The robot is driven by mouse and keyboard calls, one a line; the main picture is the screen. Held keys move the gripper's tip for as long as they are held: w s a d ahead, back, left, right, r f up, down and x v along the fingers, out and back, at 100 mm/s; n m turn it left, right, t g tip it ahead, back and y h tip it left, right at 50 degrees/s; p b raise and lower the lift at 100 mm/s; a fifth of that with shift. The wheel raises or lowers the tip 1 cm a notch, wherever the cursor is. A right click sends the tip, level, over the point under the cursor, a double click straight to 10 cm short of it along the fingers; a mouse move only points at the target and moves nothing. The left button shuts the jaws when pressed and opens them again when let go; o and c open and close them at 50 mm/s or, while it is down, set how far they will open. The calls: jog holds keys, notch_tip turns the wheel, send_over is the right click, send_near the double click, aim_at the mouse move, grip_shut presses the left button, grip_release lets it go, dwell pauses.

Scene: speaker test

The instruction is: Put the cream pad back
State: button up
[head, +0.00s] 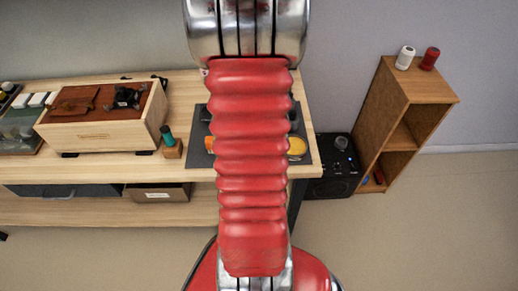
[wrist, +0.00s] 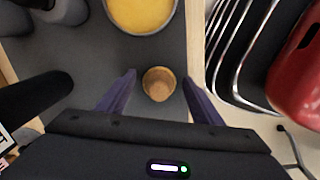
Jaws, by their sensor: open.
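In the wrist view my gripper (wrist: 158,79) is open, its two purple fingers apart over a dark mat (wrist: 165,55). A small round tan-brown piece (wrist: 159,84) shows between the fingers; I cannot tell whether they touch it. I cannot pick out the cream pad for certain. Several white blocks (head: 38,100) lie in a tray (head: 20,128) at the far left in the head view. In the head view my red arm hides my gripper and the middle of the mat (head: 202,173).
A round grey dish with yellow contents (wrist: 140,12) sits just beyond my fingers. Grey cylinders (wrist: 65,10) stand at the upper left. A wooden box (head: 100,130) and a teal-topped bottle (head: 168,136) stand on the bench. A black speaker (head: 330,178) and shelf (head: 400,125) stand at right.

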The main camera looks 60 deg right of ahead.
notch_tip(320, 180, up, 12)
jog(key=shift+w+a, duration=0.15)
jog(key=shift+w, duration=0.25)
dwell(0.9)
jog(key=w+a+r+m+t+h, duration=0.1)
jog(key=w+a+r, duration=0.3)
jog(key=w+a, duration=0.3)
jog(key=w+a+r+t+h, duration=0.15)
jog(key=w+a+r, duration=0.3)
jog(key=a, duration=0.55)
jog(key=a+r+m+t+y, duration=0.1)
jog(key=a+r+t+y, duration=0.1)
jog(key=a, duration=1.8)
jog(key=shift+s+r+t+y, duration=0.2)
jog(key=shift+r+t+y, duration=0.15)
jog(key=shift+r+t, duration=0.6)
